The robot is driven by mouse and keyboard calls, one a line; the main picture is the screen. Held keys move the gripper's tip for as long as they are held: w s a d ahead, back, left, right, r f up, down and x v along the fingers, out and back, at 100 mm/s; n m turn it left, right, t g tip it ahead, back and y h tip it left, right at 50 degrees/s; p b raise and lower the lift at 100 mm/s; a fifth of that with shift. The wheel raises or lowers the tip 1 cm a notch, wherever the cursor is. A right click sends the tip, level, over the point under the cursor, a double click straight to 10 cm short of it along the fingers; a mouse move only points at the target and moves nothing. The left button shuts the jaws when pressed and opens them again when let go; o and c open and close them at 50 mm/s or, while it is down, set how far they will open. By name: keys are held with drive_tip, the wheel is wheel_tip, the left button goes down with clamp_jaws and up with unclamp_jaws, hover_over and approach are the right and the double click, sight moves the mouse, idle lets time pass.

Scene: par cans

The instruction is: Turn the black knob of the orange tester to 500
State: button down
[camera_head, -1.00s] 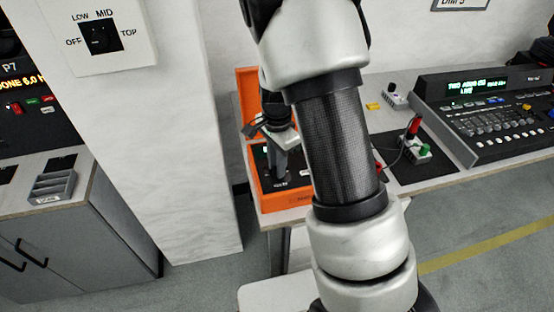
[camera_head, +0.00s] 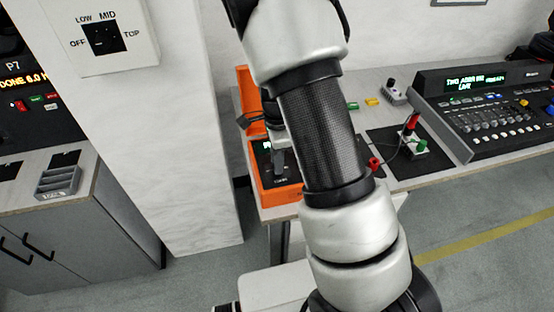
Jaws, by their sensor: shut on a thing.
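The orange tester (camera_head: 283,197) is an open orange case on the bench, left of centre, with its lid (camera_head: 252,88) raised at the back. It has a black panel with a small lit green display, partly covered by my arm. My gripper (camera_head: 279,169) points down at the panel, with its fingers shut on the black knob. The knob itself is hidden by the fingers and too small to make out. I cannot read its setting or the scale marks.
My arm crosses the middle of the view and hides part of the bench. To the right are a black mat (camera_head: 400,166) with red and green terminals and a mixing console (camera_head: 486,108). A white pillar (camera_head: 160,150) with a rotary switch (camera_head: 103,38) stands left.

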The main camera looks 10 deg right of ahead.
drive_tip(key=c, duration=1.5)
unclamp_jaws()
drive_tip(key=shift+c, duration=0.2)
wheel_tip(320, 180, up, 18)
drive_tip(key=p, duration=0.2)
drive_tip(key=shift+f, duration=0.25)
drive_tip(key=s+r+n+t+p, duration=0.4)
drive_tip(key=s+r+n+t, duration=0.1)
drive_tip(key=s+r+n, duration=1.2)
drive_tip(key=s+n, duration=0.1)
drive_tip(key=s, duration=0.2)
drive_tip(key=shift+s+a+r+t, duration=0.15)
drive_tip(key=shift+s+r+t, duration=0.15)
